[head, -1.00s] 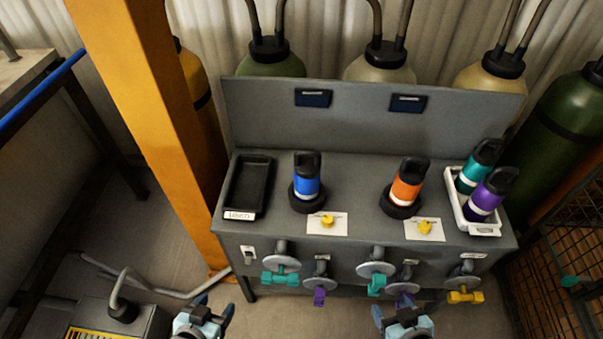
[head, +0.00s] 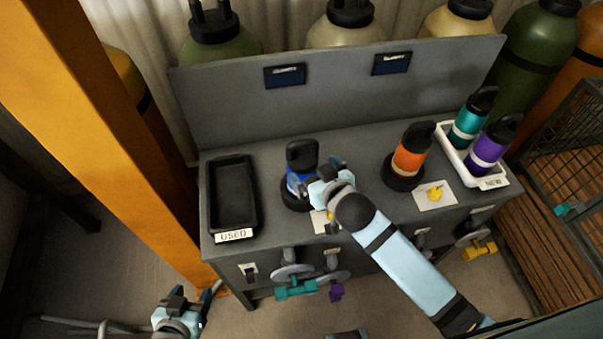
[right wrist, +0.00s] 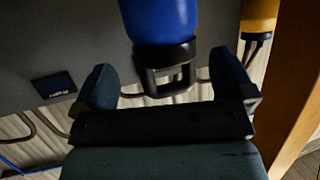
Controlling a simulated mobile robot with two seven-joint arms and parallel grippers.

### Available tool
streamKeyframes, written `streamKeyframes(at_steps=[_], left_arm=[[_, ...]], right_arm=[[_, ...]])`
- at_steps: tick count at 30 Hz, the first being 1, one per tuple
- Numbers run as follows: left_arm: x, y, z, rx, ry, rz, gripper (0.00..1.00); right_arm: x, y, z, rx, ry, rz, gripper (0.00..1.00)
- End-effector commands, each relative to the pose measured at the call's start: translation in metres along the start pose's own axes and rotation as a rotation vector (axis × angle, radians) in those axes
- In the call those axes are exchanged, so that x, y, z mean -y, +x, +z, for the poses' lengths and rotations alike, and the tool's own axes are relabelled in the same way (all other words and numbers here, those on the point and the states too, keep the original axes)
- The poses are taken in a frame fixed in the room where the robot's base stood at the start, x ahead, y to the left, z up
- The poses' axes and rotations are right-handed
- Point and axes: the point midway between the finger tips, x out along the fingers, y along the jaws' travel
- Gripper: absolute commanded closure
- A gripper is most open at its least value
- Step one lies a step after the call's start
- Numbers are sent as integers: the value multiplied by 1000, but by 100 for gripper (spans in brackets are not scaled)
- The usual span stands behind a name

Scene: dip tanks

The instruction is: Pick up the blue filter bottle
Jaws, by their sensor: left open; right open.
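The blue filter bottle (head: 294,180) stands upright in a round black holder on the grey bench, its black cap (head: 301,154) up. My right gripper (head: 318,178) is open at the bottle's front right side and partly hides its body. In the right wrist view the bottle's blue body (right wrist: 160,20) appears upside down, with its black cap loop in the gap between my two open fingers (right wrist: 165,85). I cannot tell whether either finger touches it. My left gripper (head: 190,300) is open and empty, low in front of the bench.
An orange bottle (head: 412,150) stands in a holder to the right. A white NEW tray (head: 492,183) holds a teal and a purple bottle. The black USED tray (head: 232,195) is empty. A back panel (head: 340,85) rises behind; an orange post (head: 110,150) stands left.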

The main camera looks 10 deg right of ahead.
Motion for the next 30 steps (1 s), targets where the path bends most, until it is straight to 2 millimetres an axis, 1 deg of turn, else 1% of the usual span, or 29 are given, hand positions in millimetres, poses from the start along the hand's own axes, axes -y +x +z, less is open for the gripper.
streamKeyframes(at_steps=[5, 9, 13, 16, 22, 23, 24, 26, 27, 29, 30], left_arm=[[-1, -2, 4, 13, -3, 1, 39], [-2, -4, 3, 19, -4, 1, 39], [-2, -4, 1, 16, -4, 1, 39], [-2, -4, -1, 12, -4, 0, 39], [-1, -4, -4, 6, -3, 0, 39], [-1, -4, -4, 6, -3, 0, 39], [-1, -5, -4, 5, -3, 0, 39], [-1, -5, -4, 5, -3, 0, 39], [-1, -5, -4, 5, -3, 0, 39], [-1, -5, -4, 5, -2, 0, 39], [-1, -5, -4, 5, -2, 0, 39]], right_arm=[[2, 13, -3, 0, -1, 0, 0], [5, 35, -8, -1, -1, -1, 0], [5, 51, -5, 0, -1, 0, 0], [5, 55, -4, 0, 0, -1, 0], [5, 55, -4, 0, 0, -1, 0], [5, 55, -4, 0, 0, -1, 7], [5, 55, -4, 0, 0, -1, 16], [5, 55, -4, 0, 0, -1, 30], [5, 55, -4, 0, 0, -1, 39], [5, 55, -4, 0, 0, -1, 53], [5, 55, -4, 0, 0, -1, 62]])
